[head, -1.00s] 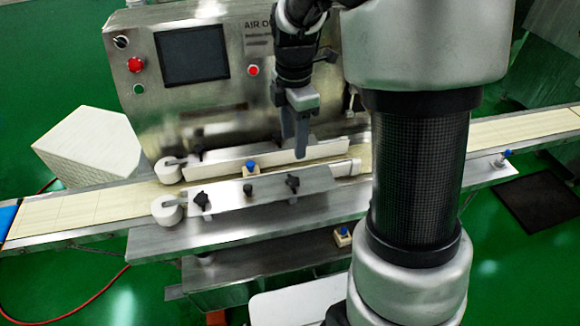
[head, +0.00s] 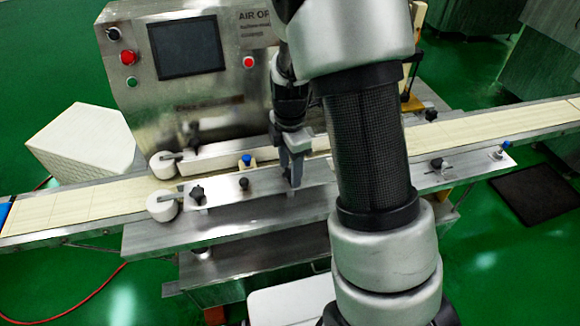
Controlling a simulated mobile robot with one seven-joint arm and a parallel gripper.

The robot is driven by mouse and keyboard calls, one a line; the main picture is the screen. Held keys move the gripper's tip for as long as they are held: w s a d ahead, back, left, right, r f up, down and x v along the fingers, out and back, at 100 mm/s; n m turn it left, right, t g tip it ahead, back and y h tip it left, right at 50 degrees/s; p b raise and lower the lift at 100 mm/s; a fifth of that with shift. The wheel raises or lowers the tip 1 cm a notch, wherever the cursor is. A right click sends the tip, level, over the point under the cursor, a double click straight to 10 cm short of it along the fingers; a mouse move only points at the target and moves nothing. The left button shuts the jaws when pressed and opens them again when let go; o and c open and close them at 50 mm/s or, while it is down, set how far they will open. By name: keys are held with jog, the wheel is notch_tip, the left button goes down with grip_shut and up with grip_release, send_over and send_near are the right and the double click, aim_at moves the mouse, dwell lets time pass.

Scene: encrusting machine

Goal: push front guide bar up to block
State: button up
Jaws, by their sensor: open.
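The front guide bar (head: 222,190) is a long metal plate with black knobs and a white roller at its left end. It lies along the near side of the conveyor belt. The block (head: 246,164) is small and beige with a blue knob on top, and stands between the two guide bars. Whether the front bar touches it, I cannot tell. My gripper (head: 291,181) points down with grey fingers at the front bar, right of the block. It is open with no object visible in it. Its fingertips overlap the bar in view; contact is unclear. My arm hides the area right of it.
The rear guide bar (head: 213,156) runs along the belt's far side, below the machine's control panel (head: 187,48). The conveyor belt (head: 85,202) extends left and right. A metal shelf (head: 235,220) lies in front. A white box (head: 82,141) stands at the left.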

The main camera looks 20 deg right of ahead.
grip_shut()
jog(key=shift+n, duration=0.3)
jog(key=shift+n+b, duration=0.75)
jog(key=shift+n, duration=0.25)
jog(key=n, duration=0.2)
jog(key=shift+r+n, duration=0.1)
jog(key=shift+n, duration=0.2)
jog(key=n+p, duration=0.2)
jog(key=n, duration=0.2)
jog(key=shift+r, duration=0.1)
jog(key=shift+n+p, duration=0.65)
jog(key=shift+n, duration=0.05)
